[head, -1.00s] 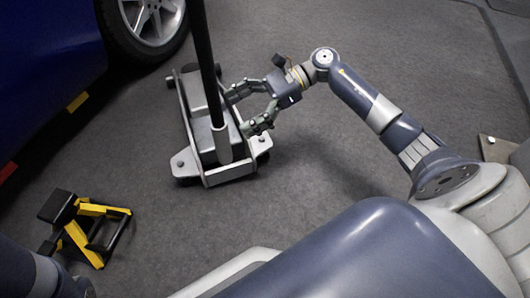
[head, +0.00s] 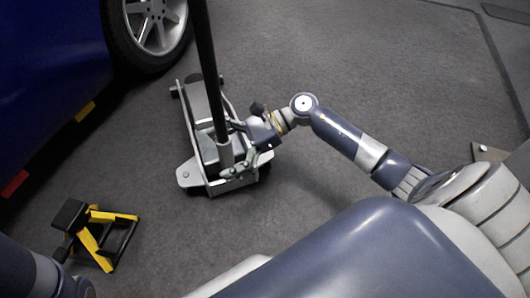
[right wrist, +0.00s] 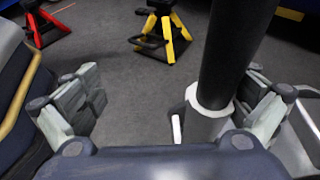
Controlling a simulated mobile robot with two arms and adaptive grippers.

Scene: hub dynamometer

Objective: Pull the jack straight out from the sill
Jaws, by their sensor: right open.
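The jack (head: 194,108) is a low silver floor jack on small wheels, standing on the floor beside the blue car. Its black handle (head: 205,60) rises steeply from a light grey socket. My right gripper (head: 230,148) is open at the handle's lower end. In the right wrist view the handle (right wrist: 238,45) stands between the open fingers (right wrist: 175,98), much nearer the right finger. A clear gap separates it from the left finger. The sill is the lower side of the car (head: 50,90), with yellow and red marks. My left gripper is out of view.
A yellow and black jack stand (head: 104,217) is on the floor at lower left. The right wrist view also shows a red stand (right wrist: 50,22). The car's wheel (head: 152,25) is close behind the jack. The grey floor right of the jack is clear.

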